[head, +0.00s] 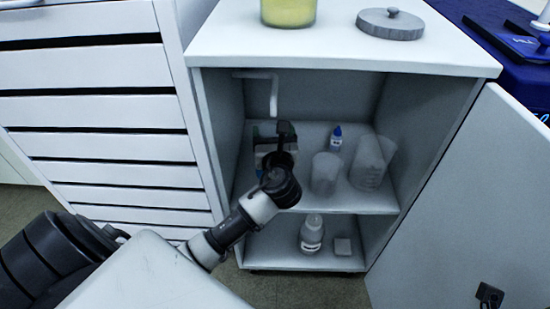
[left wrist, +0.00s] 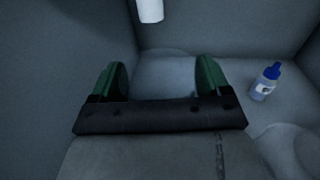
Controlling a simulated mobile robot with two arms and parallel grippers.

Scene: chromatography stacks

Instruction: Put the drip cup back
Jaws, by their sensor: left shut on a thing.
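My left gripper (head: 283,132) reaches into the open cabinet above the left of its middle shelf (head: 375,200). In the left wrist view its green-padded fingers (left wrist: 160,80) stand apart, shut on the drip cup, which hardly shows between them. In the head view the gripper and wrist hide most of what is held. A white bent tube (head: 274,92) comes out of the cabinet's left wall above the gripper. Its lower end (left wrist: 150,10) shows beyond the fingers in the left wrist view. My right gripper is not in view.
Clear beakers (head: 325,172) and a blue-capped bottle (head: 336,138) stand right of the gripper on the shelf. A white bottle (head: 312,232) stands below. The cabinet door (head: 475,200) is open at right. A yellow-filled jar (head: 288,12) and grey lid (head: 390,24) are on top.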

